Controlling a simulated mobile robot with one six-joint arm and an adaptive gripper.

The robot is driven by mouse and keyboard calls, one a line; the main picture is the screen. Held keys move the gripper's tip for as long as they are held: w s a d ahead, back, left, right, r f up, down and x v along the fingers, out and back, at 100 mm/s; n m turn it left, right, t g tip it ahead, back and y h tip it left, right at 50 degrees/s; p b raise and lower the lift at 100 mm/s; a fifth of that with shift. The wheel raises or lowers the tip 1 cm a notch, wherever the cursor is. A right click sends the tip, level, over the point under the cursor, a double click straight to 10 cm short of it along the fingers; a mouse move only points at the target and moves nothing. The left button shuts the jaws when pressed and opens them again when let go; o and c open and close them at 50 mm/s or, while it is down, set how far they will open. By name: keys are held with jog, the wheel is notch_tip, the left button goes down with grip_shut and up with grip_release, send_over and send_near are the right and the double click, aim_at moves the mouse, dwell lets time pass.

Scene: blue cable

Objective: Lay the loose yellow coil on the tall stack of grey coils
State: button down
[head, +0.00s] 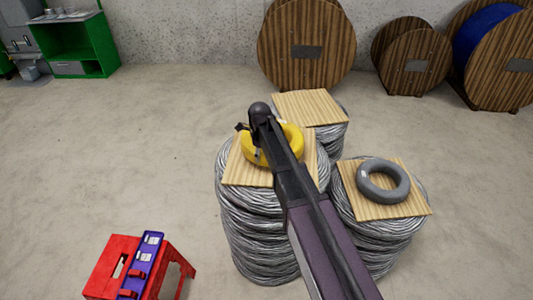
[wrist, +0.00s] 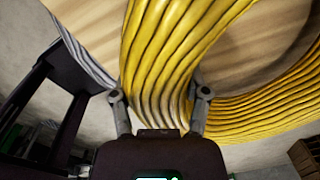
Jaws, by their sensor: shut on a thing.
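The yellow coil (head: 288,137) is over the wooden board (head: 240,174) on top of the tall stack of grey coils (head: 258,225). My gripper (head: 250,142) is at the coil's left side, with my arm crossing over the coil and hiding part of it. In the wrist view my two fingers (wrist: 160,98) stand on either side of the yellow coil's ring (wrist: 155,60) and are shut on it. The pale board (wrist: 85,25) shows behind the coil. I cannot tell whether the coil touches the board.
A shorter grey stack at the right bears a board (head: 365,208) with a grey coil (head: 383,181) on it. Another boarded stack (head: 308,107) stands behind. A red step stool with a purple item (head: 140,265) is at the front left. Wooden cable drums (head: 306,45) stand by the wall.

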jog(key=shift+d+f+b, duration=0.1)
jog(key=shift+f+b, duration=1.4)
jog(key=shift+f, duration=0.2)
jog(key=shift+c, duration=0.6)
grip_release()
jog(key=shift+r, duration=0.15)
jog(key=r+p, duration=1.1)
jog(key=p, duration=0.1)
jog(key=shift+s+r, duration=0.2)
jog(key=shift+r, duration=0.2)
